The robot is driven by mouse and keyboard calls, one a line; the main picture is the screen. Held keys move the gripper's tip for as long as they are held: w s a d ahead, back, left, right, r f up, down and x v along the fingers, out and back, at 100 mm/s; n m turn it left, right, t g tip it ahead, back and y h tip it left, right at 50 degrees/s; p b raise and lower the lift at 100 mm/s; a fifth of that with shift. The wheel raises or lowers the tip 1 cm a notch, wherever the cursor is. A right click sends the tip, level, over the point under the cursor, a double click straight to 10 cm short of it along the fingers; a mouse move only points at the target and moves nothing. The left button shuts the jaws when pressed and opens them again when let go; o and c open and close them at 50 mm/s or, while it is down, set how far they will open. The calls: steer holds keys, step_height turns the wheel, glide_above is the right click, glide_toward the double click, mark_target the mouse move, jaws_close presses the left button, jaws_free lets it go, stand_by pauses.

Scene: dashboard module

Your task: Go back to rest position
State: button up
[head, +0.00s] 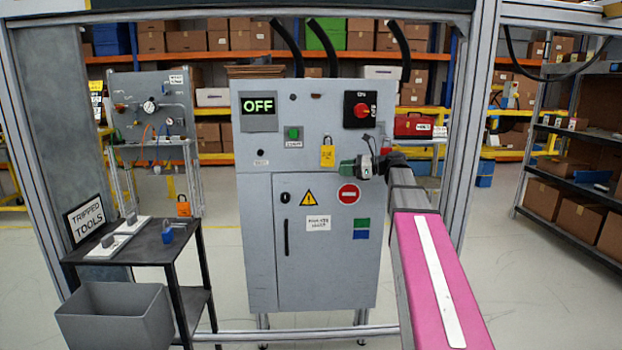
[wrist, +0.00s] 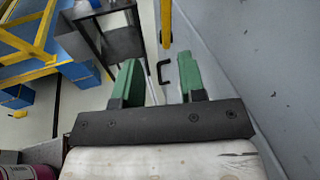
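My gripper (head: 350,169) is in front of the grey control cabinet (head: 256,235), just below and left of the red rotary switch (head: 362,111) in the head view. Its two green fingers show apart in the wrist view (wrist: 160,75), with nothing held between them. The cabinet face fills the right of the wrist view. My arm reaches in from the lower right of the head view. The cabinet display (head: 258,106) reads OFF. A yellow padlock (head: 327,154) hangs left of my gripper.
A dark side table (head: 150,251) with a "Tripped tools" sign (head: 84,218) stands at left, above a grey bin (head: 115,316). A metal frame post (head: 470,130) rises right of the cabinet. Shelves (head: 590,140) stand far right. Floor between post and shelves looks clear.

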steer(key=s+a+f+n+g+h, duration=0.1)
steer(key=s+f+n+h, duration=0.3)
steer(key=f, duration=0.8)
steer(key=s+a+f+n+g+h, duration=0.1)
steer(key=s+a+f+n+h, duration=0.3)
steer(key=f, duration=0.9)
steer(key=s+d+f+n+g+h, duration=0.1)
steer(key=s+d+f+n+h, duration=0.2)
steer(key=s+f+n, duration=0.2)
steer(key=s+d+f+n+g+h, duration=0.1)
steer(key=s+d+f+n+h, duration=0.2)
steer(key=s+f+n, duration=0.3)
steer(key=s+f+h, duration=0.1)
steer(key=s+f, duration=0.4)
steer(key=f, duration=0.2)
steer(key=shift+s+d+f+n+h, duration=0.15)
steer(key=shift+d+f+n+h, duration=0.05)
steer(key=shift+d+n+h, duration=0.15)
